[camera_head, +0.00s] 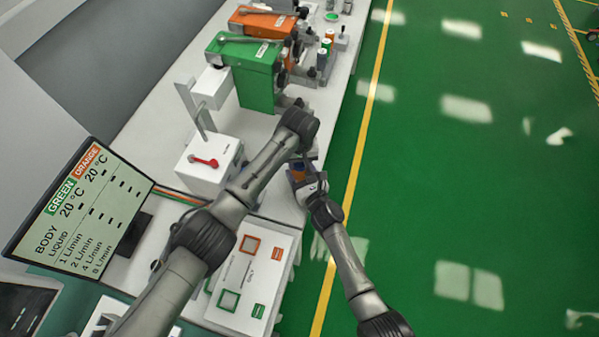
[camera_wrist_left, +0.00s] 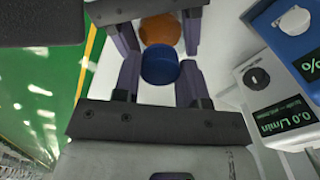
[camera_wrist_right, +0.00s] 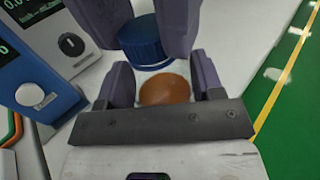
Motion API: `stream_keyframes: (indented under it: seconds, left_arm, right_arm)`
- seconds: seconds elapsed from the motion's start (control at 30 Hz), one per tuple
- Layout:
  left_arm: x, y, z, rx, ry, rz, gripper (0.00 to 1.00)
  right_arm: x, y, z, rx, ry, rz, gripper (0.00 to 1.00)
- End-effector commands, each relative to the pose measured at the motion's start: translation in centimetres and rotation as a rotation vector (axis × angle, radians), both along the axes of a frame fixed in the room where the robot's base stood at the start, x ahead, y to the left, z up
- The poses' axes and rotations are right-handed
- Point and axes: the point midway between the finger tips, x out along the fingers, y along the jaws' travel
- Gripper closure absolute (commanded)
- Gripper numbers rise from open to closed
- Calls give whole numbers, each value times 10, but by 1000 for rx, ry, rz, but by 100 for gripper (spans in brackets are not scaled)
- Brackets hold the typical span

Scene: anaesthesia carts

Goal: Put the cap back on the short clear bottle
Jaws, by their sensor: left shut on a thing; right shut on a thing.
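My left gripper (camera_wrist_left: 158,82) is shut on a blue ribbed cap (camera_wrist_left: 160,65). My right gripper (camera_wrist_right: 163,90) is shut on the short clear bottle, whose orange contents (camera_wrist_right: 165,89) show between its fingers. In the right wrist view the cap (camera_wrist_right: 143,42) sits just beyond the bottle, in line with it. In the left wrist view the orange (camera_wrist_left: 161,31) shows right behind the cap. I cannot tell whether cap and bottle touch. In the head view both grippers meet at the bench's right edge, and the arms largely hide the cap and bottle.
A white box with a red lever (camera_head: 204,161) stands left of the grippers. Green (camera_head: 248,75) and orange (camera_head: 263,24) vaporizers stand further up the bench. A white board with coloured squares (camera_head: 240,285) lies below. A screen (camera_head: 82,205) is at left. Open green floor lies right.

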Motion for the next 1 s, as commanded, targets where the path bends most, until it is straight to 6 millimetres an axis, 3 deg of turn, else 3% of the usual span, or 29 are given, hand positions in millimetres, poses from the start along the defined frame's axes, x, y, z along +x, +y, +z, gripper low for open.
stream_keyframes:
  seconds: [0.13,0.27,0.63,0.8,0.83,1.0]
  left_arm:
    - [0,0,0,0,0,0,90]
    - [0,0,0,0,0,-47,90]
    - [0,0,0,1,-1,-682,90]
    - [0,0,0,0,-1,-705,90]
    - [0,0,0,0,0,-705,60]
    - [0,0,0,0,0,-703,44]
  right_arm:
    - [0,0,0,0,1,0,100]
    - [0,0,0,0,1,0,100]
    - [0,0,0,0,1,0,100]
    - [0,0,0,0,1,0,100]
    - [0,0,0,0,1,0,100]
    - [0,0,0,0,1,0,100]
